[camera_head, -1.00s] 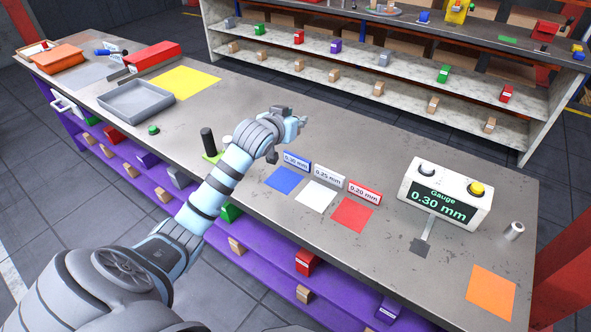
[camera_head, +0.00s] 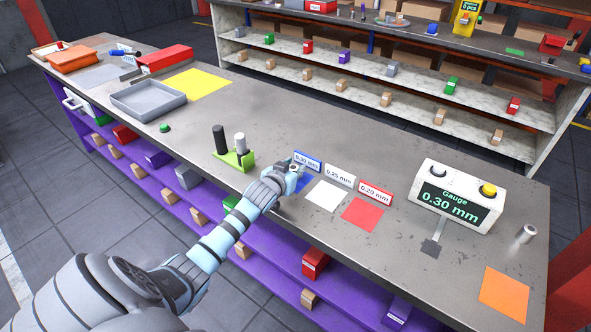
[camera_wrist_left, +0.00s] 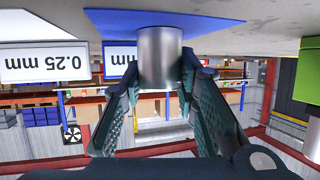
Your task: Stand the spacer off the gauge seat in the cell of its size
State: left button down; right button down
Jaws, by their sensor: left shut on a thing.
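My left gripper (camera_head: 295,177) is over the blue cell (camera_head: 304,184) behind which the 0.30 mm sign (camera_head: 307,161) stands. In the left wrist view my gripper (camera_wrist_left: 160,85) is shut on the spacer (camera_wrist_left: 160,57), a plain metal cylinder, close to the blue cell (camera_wrist_left: 120,20); I cannot tell whether it touches. The gripper mostly hides the spacer in the head view. The gauge (camera_head: 455,196) reads 0.30 mm, and its dark seat (camera_head: 430,248) is bare. The white cell (camera_head: 326,195) is marked 0.25 mm, the red cell (camera_head: 362,214) 0.20 mm. My right gripper is out of view.
A green stand (camera_head: 234,160) with a black and a pale post is left of my gripper. A metal cylinder (camera_head: 526,235) stands right of the gauge, and an orange mat (camera_head: 504,294) lies at the front right. A grey tray (camera_head: 148,101) is at the left.

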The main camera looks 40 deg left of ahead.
pick_arm(q)
jog(key=c, duration=1.6)
grip_release()
jog(key=shift+w+f, duration=0.1)
jog(key=shift+f, duration=0.05)
jog(key=o, duration=0.4)
jog(key=shift+w, duration=0.1)
jog(key=shift+c, duration=0.2)
jog(key=shift+s+d+r, duration=0.15)
jog(key=shift+s+r, duration=0.15)
jog(key=shift+r, duration=0.05)
jog(key=p+v, duration=0.3)
jog(key=v, duration=0.8)
jog(key=shift+s+r, duration=0.15)
jog(key=shift+s, duration=0.1)
jog(key=shift+w, duration=0.1)
